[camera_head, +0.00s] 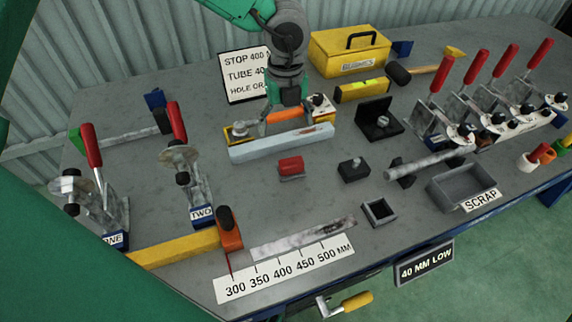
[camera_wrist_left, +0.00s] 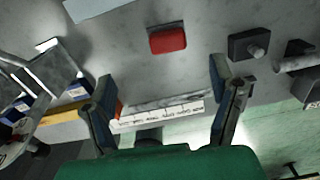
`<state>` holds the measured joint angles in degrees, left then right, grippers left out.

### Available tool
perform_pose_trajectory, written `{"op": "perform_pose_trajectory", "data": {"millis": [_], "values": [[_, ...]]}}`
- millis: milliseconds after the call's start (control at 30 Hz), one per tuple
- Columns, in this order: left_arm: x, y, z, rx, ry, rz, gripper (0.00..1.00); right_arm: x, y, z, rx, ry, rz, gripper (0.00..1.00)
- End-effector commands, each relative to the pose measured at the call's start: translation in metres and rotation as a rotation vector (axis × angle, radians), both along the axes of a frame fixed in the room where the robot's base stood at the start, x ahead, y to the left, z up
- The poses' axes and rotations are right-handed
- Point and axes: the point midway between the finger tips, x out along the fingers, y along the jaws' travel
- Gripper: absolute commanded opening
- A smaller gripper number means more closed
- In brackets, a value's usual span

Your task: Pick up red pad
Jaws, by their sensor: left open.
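The red pad (camera_head: 291,167) lies on a dark base on the grey bench, in the middle of the head view. It also shows in the left wrist view (camera_wrist_left: 168,40), near the top and ahead of the fingers. My left gripper (camera_head: 288,98) hangs down near the top centre of the head view, in front of the far part of the bench; its fingertips are hard to make out there. In the left wrist view its two dark fingers (camera_wrist_left: 162,88) are spread wide with nothing between them. The gripper is apart from the pad. My right gripper is not seen.
A pale bar (camera_head: 281,143) on yellow supports lies behind the pad. A black block with a knob (camera_head: 354,170) stands to its right. Toggle clamps (camera_head: 196,190) stand at left, others at right. A ruler (camera_head: 285,268) and scrap tray (camera_head: 462,187) lie nearer the front edge.

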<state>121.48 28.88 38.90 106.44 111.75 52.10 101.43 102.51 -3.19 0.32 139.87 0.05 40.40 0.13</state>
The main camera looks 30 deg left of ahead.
Motion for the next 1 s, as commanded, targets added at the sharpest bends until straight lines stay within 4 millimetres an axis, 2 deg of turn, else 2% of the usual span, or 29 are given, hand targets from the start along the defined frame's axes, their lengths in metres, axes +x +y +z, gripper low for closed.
{"op": "perform_pose_trajectory", "data": {"millis": [200, 400, 667, 900, 1000], "values": [[-0.002, -0.008, -0.035, 0.009, 0.004, -0.006, 0.78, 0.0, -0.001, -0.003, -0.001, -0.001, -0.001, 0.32], [-0.001, -0.001, -0.073, 0.001, 0.003, -0.005, 0.78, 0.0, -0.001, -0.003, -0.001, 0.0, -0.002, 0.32], [-0.001, 0.004, -0.094, -0.006, 0.001, -0.003, 0.78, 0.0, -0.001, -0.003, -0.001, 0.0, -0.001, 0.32], [-0.002, -0.004, -0.128, 0.001, 0.002, -0.004, 0.78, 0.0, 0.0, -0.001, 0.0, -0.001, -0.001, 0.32], [-0.002, -0.007, -0.135, 0.004, 0.0, -0.005, 0.78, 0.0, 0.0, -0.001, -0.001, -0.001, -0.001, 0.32]]}}
